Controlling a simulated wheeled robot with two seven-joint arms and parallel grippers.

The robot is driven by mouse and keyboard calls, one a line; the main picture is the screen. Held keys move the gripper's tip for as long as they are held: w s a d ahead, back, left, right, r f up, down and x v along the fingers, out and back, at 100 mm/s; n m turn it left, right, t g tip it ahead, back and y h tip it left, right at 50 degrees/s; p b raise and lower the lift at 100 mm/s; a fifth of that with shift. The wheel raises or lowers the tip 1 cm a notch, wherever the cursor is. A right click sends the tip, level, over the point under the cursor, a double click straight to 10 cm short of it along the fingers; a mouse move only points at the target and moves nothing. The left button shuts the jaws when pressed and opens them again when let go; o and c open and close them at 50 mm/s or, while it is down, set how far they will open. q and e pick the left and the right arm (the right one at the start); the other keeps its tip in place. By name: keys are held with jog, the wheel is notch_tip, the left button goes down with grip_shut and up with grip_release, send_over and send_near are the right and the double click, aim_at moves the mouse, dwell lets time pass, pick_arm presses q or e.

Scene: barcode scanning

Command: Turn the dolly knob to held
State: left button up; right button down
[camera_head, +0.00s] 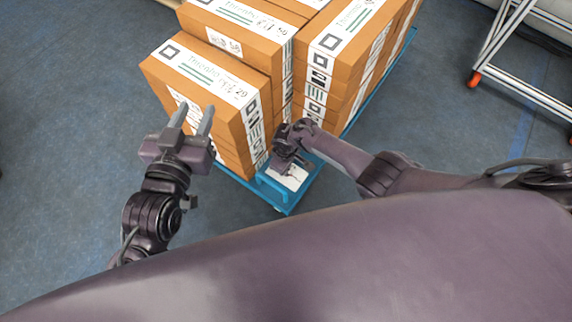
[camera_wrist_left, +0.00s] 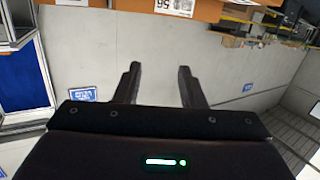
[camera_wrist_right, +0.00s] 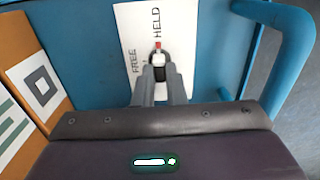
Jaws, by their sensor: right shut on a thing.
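The blue dolly (camera_head: 403,52) carries stacked orange boxes. A white plate (camera_head: 297,178) lies on its near end, beside a blue handle bar. In the right wrist view, the plate (camera_wrist_right: 130,28) reads FREE and HELD. The dark round knob (camera_wrist_right: 158,58) on it has a pale grip and a red tip, and the tip points up toward HELD. My right gripper (camera_wrist_right: 160,72) is shut on the knob, and its fingers hide part of it. In the head view, my right gripper (camera_head: 284,165) is over the plate. My left gripper (camera_head: 194,112) is open and empty, left of the plate in front of the boxes.
Orange boxes (camera_head: 215,75) are stacked close to the plate and both grippers. The blue handle bar (camera_wrist_right: 292,50) stands right of the plate in the right wrist view. A metal frame (camera_head: 515,95) is at the far right. The floor at left is clear.

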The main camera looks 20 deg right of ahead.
pick_arm(q)
jog(key=shift+s+f, duration=0.15)
jog(key=shift+f, duration=0.45)
pick_arm(e)
jog(key=c, duration=1.5)
grip_release()
